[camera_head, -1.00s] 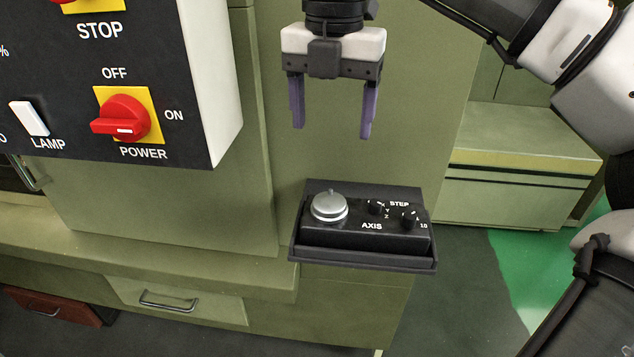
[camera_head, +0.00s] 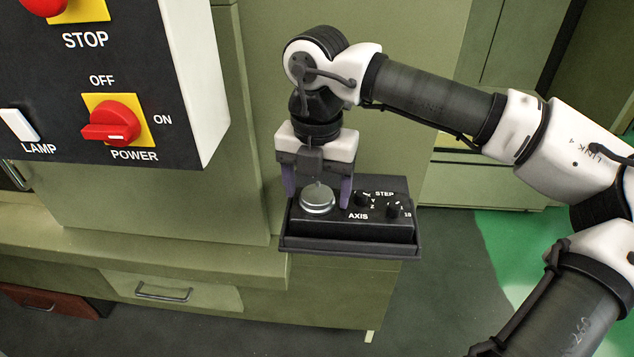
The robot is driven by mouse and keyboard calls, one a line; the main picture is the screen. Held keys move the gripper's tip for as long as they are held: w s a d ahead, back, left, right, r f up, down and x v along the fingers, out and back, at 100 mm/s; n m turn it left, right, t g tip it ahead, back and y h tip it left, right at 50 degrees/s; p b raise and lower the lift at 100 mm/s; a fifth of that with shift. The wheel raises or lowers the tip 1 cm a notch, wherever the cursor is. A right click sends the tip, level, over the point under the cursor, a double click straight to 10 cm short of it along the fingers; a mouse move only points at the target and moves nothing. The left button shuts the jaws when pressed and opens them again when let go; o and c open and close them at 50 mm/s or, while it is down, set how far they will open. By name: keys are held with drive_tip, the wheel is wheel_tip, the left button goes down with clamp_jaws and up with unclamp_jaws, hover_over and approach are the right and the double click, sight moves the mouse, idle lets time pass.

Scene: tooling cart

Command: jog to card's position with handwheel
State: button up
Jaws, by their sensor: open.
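The silver handwheel (camera_head: 317,203) sits at the left end of a black pendant box (camera_head: 340,226). To its right are two small black knobs, the axis knob (camera_head: 363,199) and the step knob (camera_head: 393,209). The box rests in a dark tray (camera_head: 350,249). My gripper (camera_head: 318,195) points down over the handwheel. Its purple fingers are open, one on each side of the handwheel. I cannot tell whether they touch it. No card is visible.
A control panel (camera_head: 213,100) stands at upper left with a red power switch (camera_head: 111,122), a white lamp switch (camera_head: 20,124) and a red stop button (camera_head: 42,6). Green cabinet walls (camera_head: 240,130) stand behind. Free floor (camera_head: 455,270) lies right of the tray.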

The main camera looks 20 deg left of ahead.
drive_tip(key=c, duration=1)
drive_tip(key=shift+n+b, duration=0.3)
drive_tip(key=shift+b, duration=0.05)
